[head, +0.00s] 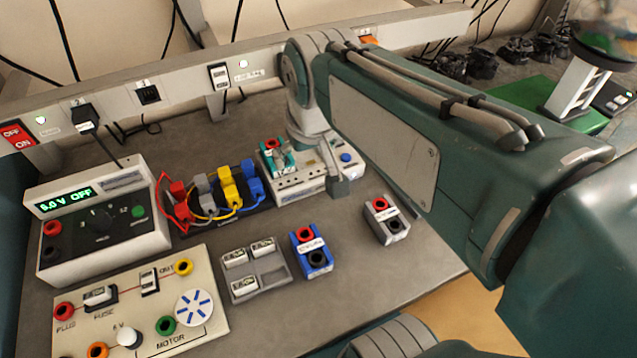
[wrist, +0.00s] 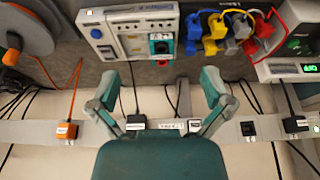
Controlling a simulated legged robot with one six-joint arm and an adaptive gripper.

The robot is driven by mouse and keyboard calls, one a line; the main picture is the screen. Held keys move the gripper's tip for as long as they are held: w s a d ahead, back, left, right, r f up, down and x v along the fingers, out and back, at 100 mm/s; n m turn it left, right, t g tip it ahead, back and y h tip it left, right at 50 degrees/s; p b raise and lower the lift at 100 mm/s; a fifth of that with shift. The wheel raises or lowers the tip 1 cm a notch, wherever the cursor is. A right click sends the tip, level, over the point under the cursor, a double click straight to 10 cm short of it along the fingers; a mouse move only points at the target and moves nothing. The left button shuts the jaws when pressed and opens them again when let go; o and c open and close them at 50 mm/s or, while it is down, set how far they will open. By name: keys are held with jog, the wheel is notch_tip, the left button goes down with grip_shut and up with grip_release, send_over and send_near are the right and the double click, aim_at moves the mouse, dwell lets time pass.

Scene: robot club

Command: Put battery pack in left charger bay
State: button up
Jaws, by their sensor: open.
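Two blocks with red and black sockets lie on the bench in the head view: a blue one (head: 311,252) and a grey one (head: 385,220). Their labels are too small to read, so I cannot tell which is the battery pack. A white device (head: 322,182) behind them may be the charger; it also shows in the wrist view (wrist: 118,30). A teal block with a dark face (wrist: 160,43) sits on it. My gripper (wrist: 160,78) is open and empty, its fingers apart below the device in the wrist view. My arm hides part of the device in the head view.
A power supply (head: 100,222) and a motor board (head: 130,310) stand at left. Coloured plugs (head: 228,185) stand beside the white device. A grey tray (head: 272,283) holds small labelled pieces. A socket rail (head: 190,85) runs along the back. Bare bench lies around the grey block.

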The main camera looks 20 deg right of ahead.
jog(key=s+f+t, duration=0.1)
jog(key=s+f, duration=0.1)
jog(key=s, duration=0.5)
jog(key=shift+s+f+t, duration=0.25)
jog(key=shift+f+t, duration=0.15)
dwell(0.8)
